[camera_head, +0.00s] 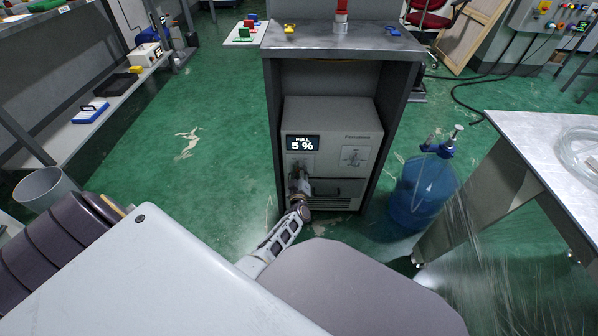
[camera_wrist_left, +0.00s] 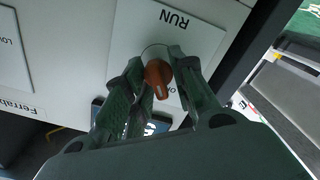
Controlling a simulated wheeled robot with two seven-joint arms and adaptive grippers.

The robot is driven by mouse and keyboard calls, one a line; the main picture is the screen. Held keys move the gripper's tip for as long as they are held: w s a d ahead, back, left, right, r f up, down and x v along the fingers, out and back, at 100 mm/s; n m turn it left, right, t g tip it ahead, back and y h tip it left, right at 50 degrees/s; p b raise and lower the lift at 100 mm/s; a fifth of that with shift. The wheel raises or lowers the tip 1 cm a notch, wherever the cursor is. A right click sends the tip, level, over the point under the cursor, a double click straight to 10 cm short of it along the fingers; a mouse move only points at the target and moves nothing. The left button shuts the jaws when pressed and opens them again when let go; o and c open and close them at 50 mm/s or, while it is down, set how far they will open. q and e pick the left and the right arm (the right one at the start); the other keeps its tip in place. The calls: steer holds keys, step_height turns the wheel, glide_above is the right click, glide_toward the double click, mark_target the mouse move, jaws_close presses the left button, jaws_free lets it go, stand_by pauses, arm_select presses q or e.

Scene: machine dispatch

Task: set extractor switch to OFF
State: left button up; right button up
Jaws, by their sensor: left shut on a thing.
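The extractor (camera_head: 334,108) is a grey box inside a dark cabinet, and its display (camera_head: 303,143) reads PULL 5 %. My left gripper (camera_head: 299,184) is at the left of its front, below the display, and hides the switch there. In the left wrist view the orange-brown switch knob (camera_wrist_left: 158,76) sits on a pale plate (camera_wrist_left: 196,38) marked RUN, seen upside down. The fingers of my left gripper (camera_wrist_left: 156,66) are closed on the knob from both sides. Any OFF marking is hidden. My right gripper is not in view.
A second plate (camera_head: 354,158) is on the extractor's right front, above a dark handle (camera_head: 338,188). A blue water bottle (camera_head: 421,194) stands right of the cabinet (camera_head: 272,122), near a metal table (camera_head: 530,140). Green floor (camera_head: 215,150) is clear to the left.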

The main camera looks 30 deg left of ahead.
arm_select(q)
steer(key=shift+f, duration=0.1)
steer(key=o, duration=0.7)
steer(key=shift+m, duration=0.5)
steer(key=shift+m, duration=1)
steer(key=shift+w+d+m, duration=0.1)
steer(key=shift+d+m, duration=0.05)
steer(key=shift+m, duration=3.35)
steer(key=shift+d+m, duration=0.1)
steer(key=shift+m, duration=0.5)
